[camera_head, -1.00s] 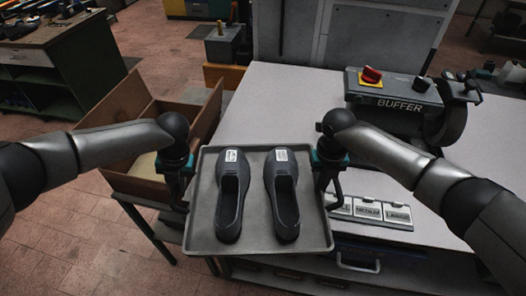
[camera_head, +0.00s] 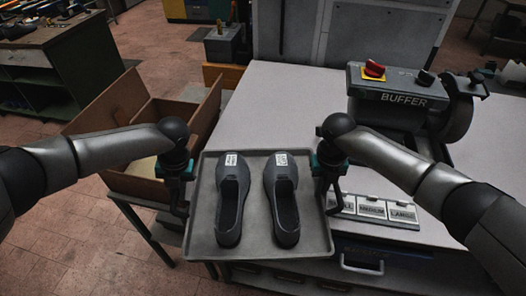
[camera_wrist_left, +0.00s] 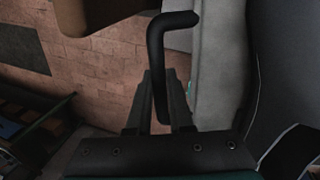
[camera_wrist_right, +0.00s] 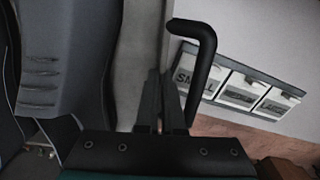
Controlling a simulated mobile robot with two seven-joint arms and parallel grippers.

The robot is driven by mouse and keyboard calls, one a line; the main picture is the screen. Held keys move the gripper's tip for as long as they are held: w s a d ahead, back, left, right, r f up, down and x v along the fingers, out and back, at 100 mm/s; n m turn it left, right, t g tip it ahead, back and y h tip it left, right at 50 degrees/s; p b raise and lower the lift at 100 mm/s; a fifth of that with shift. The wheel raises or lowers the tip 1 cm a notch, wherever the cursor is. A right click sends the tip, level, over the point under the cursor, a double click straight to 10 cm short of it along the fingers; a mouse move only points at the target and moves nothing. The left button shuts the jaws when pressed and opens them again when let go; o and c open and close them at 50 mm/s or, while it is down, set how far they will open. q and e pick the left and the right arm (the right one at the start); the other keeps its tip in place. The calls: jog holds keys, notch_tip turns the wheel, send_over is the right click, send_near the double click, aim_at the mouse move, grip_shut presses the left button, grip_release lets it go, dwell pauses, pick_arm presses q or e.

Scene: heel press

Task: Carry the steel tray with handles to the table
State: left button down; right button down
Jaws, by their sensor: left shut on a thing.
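The grey steel tray (camera_head: 207,238) is level in the middle of the head view, at the front edge of the light-topped table (camera_head: 290,98). Two dark shoe-shaped pieces with white labels, a left one (camera_head: 231,205) and a right one (camera_head: 284,205), lie side by side on it. My left gripper (camera_head: 178,200) is shut on the black left handle (camera_wrist_left: 158,70), which stands between its fingers. My right gripper (camera_head: 328,195) is at the black right handle (camera_wrist_right: 205,70).
The grey buffer machine (camera_head: 395,97) with a red knob stands at the table's right. Labelled size bins (camera_head: 372,210) lie right of the tray. An open cardboard box (camera_head: 125,108) stands left of the table. The tabletop behind the tray is clear.

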pick_arm(q)
jog(key=shift+a+f+b, duration=0.1)
jog(key=shift+f+b, duration=0.5)
jog(key=shift+f, duration=0.05)
pick_arm(e)
jog(key=shift+d+f, duration=0.1)
jog(key=shift+f, duration=0.55)
pick_arm(q)
jog(key=c, duration=1.2)
grip_release()
pick_arm(e)
jog(key=c, duration=1.4)
grip_release()
pick_arm(q)
jog(key=o, duration=0.4)
pick_arm(e)
jog(key=o, duration=0.4)
jog(key=shift+c, duration=0.2)
jog(key=shift+r, duration=0.35)
pick_arm(q)
jog(key=v, duration=1.2)
pick_arm(e)
notch_tip(320, 180, up, 11)
jog(key=shift+r, duration=0.2)
pick_arm(q)
jog(key=shift+s, duration=0.15)
pick_arm(e)
jog(key=shift+s+f, duration=0.1)
jog(key=shift+s, duration=0.05)
